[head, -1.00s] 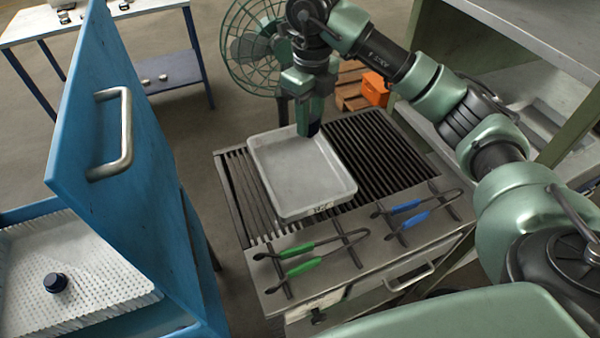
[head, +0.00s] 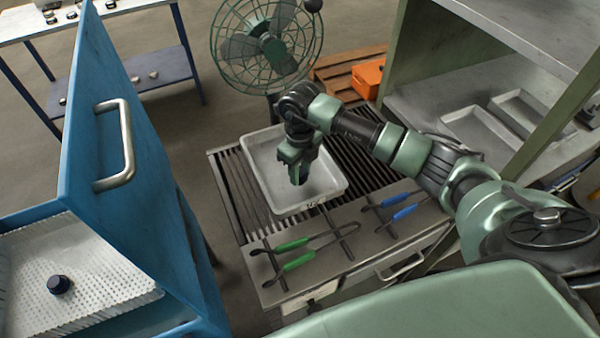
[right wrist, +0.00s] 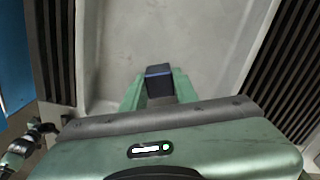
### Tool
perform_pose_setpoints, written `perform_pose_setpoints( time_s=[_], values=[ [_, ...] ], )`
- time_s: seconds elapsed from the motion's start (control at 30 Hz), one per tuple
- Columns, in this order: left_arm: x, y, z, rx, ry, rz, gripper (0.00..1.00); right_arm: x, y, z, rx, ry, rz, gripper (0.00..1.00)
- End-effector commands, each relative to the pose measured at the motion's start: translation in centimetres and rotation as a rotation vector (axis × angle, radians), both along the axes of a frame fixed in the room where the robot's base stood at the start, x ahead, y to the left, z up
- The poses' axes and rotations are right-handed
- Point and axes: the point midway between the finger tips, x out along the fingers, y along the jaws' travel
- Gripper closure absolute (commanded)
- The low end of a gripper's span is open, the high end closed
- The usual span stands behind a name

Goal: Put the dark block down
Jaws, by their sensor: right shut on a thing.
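My right gripper (head: 298,172) points down over the pale grey tray (head: 263,184) on the slatted bench. It is shut on the dark block (right wrist: 159,84), which sits between its two green fingers in the right wrist view. The block has a blue line across it. The tray floor (right wrist: 160,35) lies around and below the block. I cannot tell whether the block touches the floor. In the head view the gripper mostly hides the block. My left gripper is out of view.
Green-handled tongs (head: 292,244) and blue-handled tongs (head: 400,198) lie along the bench front. A blue furnace door (head: 115,130) stands open at left, with a dark round piece (head: 59,284) on the white bed. A green fan (head: 266,45) stands behind the bench.

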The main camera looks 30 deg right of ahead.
Motion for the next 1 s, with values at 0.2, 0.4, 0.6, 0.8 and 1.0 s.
perform_pose_setpoints(
  time_s=[0.2,0.4,0.6,0.8,1.0],
  values=[
    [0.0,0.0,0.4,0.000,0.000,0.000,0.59,0.1,0.0,-1.5,0.000,-0.002,0.001,1.00],
    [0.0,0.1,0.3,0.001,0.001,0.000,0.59,0.1,0.0,-1.6,0.000,-0.002,0.001,1.00],
    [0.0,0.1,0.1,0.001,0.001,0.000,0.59,0.0,0.0,-1.9,-0.001,-0.001,0.000,0.49],
    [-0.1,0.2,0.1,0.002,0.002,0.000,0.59,0.0,0.0,-1.8,-0.001,-0.001,0.000,0.49],
    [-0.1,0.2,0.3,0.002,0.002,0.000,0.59,0.1,0.0,-1.3,0.000,-0.003,0.001,0.49]
  ],
)
